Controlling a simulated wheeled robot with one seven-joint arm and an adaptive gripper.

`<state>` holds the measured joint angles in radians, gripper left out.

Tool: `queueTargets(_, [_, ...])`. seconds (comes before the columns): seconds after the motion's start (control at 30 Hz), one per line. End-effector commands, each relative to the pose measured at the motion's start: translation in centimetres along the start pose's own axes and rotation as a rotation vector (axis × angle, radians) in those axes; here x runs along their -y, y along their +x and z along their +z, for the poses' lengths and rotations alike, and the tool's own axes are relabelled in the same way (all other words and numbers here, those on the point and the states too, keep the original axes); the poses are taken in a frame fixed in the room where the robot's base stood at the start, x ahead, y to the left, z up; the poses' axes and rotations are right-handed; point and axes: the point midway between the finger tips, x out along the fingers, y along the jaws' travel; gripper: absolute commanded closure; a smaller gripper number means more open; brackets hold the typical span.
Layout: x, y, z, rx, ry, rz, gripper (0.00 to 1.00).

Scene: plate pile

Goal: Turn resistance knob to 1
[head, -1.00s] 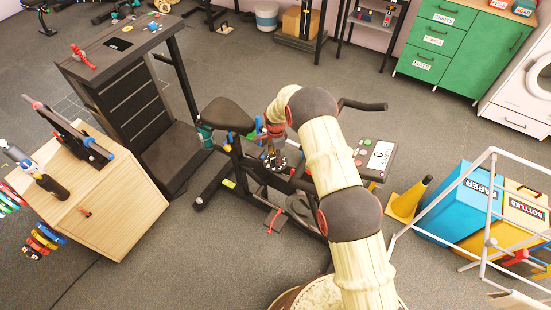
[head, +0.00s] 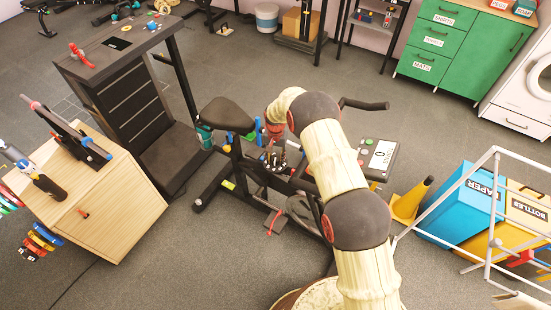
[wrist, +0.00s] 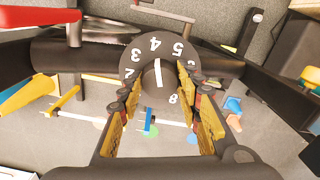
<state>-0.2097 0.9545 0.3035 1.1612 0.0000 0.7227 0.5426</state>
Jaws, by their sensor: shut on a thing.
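The resistance knob (wrist: 158,76) is a dark round knob with a white pointer line, in front of a black dial (wrist: 155,45) with white numbers. The line points up in the wrist view, near the 4. My gripper (wrist: 160,92) has its yellow-padded fingers on both sides of the knob, shut on it. The fingers hide part of the lower dial, and I cannot see the 1. In the head view my gripper (head: 273,158) is at the frame of the exercise bike, between its black seat (head: 226,114) and its console (head: 377,156). The knob is too small to tell there.
A wooden cabinet (head: 117,205) and a black treadmill-like machine (head: 130,98) stand left of the bike. A yellow cone (head: 408,203), a blue paper bin (head: 462,205) and a white rack (head: 490,215) stand on the right. Open floor lies in front of the bike.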

Motion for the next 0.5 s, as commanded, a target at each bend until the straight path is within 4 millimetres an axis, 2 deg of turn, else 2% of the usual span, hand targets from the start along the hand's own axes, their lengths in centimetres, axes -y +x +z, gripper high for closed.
queueTargets(0.5, [0.05, -0.08, -0.09, -0.002, -0.487, -0.001, 0.91])
